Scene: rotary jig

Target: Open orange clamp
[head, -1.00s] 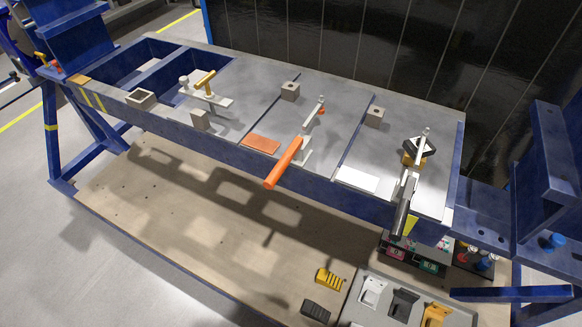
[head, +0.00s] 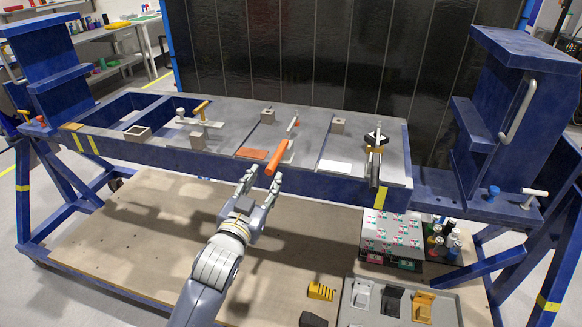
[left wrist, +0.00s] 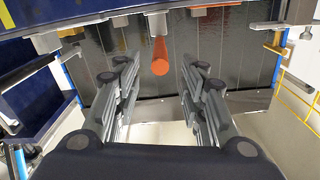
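The orange clamp handle (head: 276,158) sticks out over the front edge of the jig's grey plate in the head view. Its pale metal arm (head: 293,125) reaches back over the plate. My left gripper (head: 260,181) is open just in front of and below the handle's near end, with a finger on either side. In the left wrist view the orange handle (left wrist: 160,56) shows end-on beyond and between the open fingers (left wrist: 158,85). Nothing is between the fingertips, and no contact shows. My right gripper is not in view.
A yellow-handled clamp (head: 201,107) stands left and a black-handled clamp (head: 374,170) right on the blue-framed jig. An orange pad (head: 252,154) lies beside the orange clamp. Below are a tray of brackets (head: 358,318) and a bin of bottles (head: 442,240).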

